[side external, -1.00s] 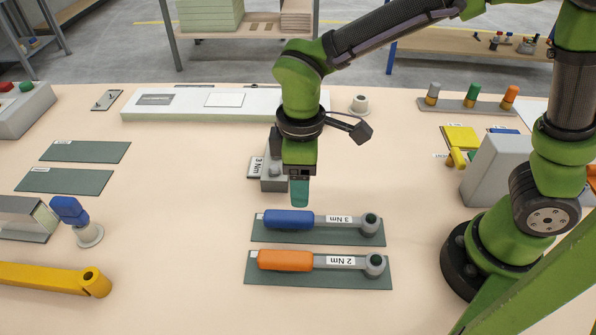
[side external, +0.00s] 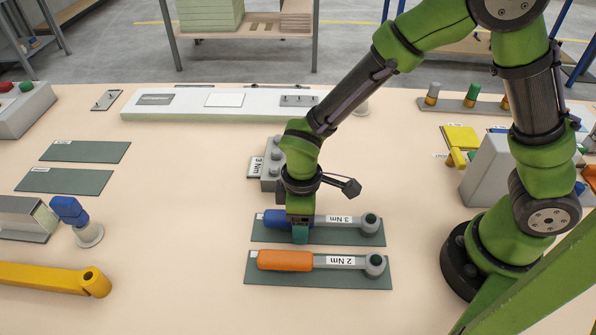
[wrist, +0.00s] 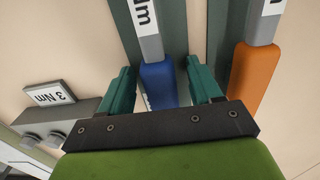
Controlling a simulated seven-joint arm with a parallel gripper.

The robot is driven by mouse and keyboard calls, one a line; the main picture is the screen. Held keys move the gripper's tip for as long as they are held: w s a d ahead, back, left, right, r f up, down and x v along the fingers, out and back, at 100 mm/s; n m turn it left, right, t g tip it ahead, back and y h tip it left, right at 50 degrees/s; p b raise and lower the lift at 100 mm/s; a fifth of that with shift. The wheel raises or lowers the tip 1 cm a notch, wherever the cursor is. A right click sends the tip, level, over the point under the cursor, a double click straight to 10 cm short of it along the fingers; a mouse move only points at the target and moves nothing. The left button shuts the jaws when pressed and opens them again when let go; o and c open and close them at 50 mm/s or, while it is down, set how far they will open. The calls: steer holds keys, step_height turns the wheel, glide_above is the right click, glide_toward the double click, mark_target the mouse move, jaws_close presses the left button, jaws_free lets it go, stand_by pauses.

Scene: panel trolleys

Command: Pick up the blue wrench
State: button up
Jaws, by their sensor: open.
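The blue wrench (side external: 333,220) has a blue handle, a grey shaft labelled 3 Nm and a round head at the right. It lies on a dark green mat (side external: 344,239). My gripper (side external: 300,236) is down at its handle, hiding part of it. In the wrist view, the open fingers of my gripper (wrist: 166,92) stand on either side of the blue handle (wrist: 159,82), with a visible gap at the right finger. The fingers' height against the handle is hard to tell.
An orange wrench (side external: 285,260) labelled 2 Nm lies on a second mat (side external: 318,280) just in front. A grey block (side external: 271,172) with a 3 Nm label stands behind my gripper. Bare tabletop (side external: 180,220) lies to the left.

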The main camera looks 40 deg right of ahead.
steer(key=shift+c, duration=0.5)
jaws_close()
steer(key=shift+r, duration=0.1)
step_height(320, 180, up, 10)
steer(key=shift+f, duration=0.1)
stand_by(0.4)
steer(key=shift+r, duration=2.05)
